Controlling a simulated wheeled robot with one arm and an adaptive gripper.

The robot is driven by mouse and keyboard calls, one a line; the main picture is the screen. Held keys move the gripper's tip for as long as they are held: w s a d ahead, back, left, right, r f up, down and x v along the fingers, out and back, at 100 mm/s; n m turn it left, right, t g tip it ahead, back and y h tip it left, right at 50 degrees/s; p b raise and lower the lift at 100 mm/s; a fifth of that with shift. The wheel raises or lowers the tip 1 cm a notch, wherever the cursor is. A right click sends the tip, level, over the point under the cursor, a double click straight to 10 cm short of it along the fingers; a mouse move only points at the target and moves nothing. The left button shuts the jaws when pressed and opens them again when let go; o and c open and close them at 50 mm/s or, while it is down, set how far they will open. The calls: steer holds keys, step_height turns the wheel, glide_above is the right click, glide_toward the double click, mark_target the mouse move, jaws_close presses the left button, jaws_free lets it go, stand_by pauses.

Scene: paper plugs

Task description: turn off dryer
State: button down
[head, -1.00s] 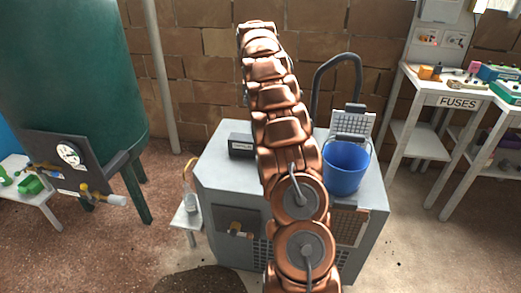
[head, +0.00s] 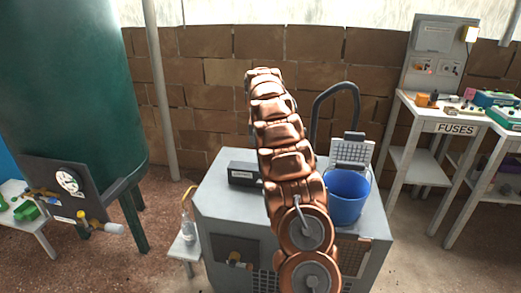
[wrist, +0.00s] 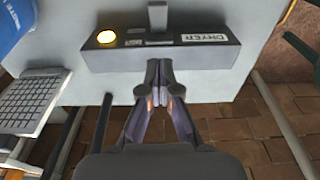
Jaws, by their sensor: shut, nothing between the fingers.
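The dryer control box (wrist: 160,52) is a dark grey block with a DRYER label (wrist: 205,37), a lit yellow round light (wrist: 107,38) and a grey lever (wrist: 157,16) at its upper edge. It stands on a light grey cabinet top (wrist: 62,53). In the head view the box (head: 243,174) shows just left of my copper arm. My gripper (wrist: 160,66) is shut and empty. Its fingertips overlap the box's near side in the wrist view; I cannot tell whether they touch. The gripper is hidden in the head view.
A blue bucket (head: 347,200) and a hinged grille panel (head: 351,153) are right of my arm on the cabinet. A dark curved pipe (head: 318,110) rises behind. A green tank (head: 65,95) stands left, the FUSES table (head: 412,106) right.

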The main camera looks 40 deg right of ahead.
glide_above(260, 181)
steer(key=d, duration=0.1)
steer(key=f, duration=0.7)
steer(key=shift+w+f+p, duration=0.2)
steer(key=shift+w+p, duration=0.05)
steer(key=shift+p, duration=0.1)
steer(key=shift+s+a+f, duration=0.2)
steer(key=shift+a+f, duration=0.1)
steer(key=shift+f, duration=0.5)
steer(key=shift+s+a+f, duration=0.15)
steer(key=shift+a+f, duration=0.15)
steer(key=shift+f, duration=0.45)
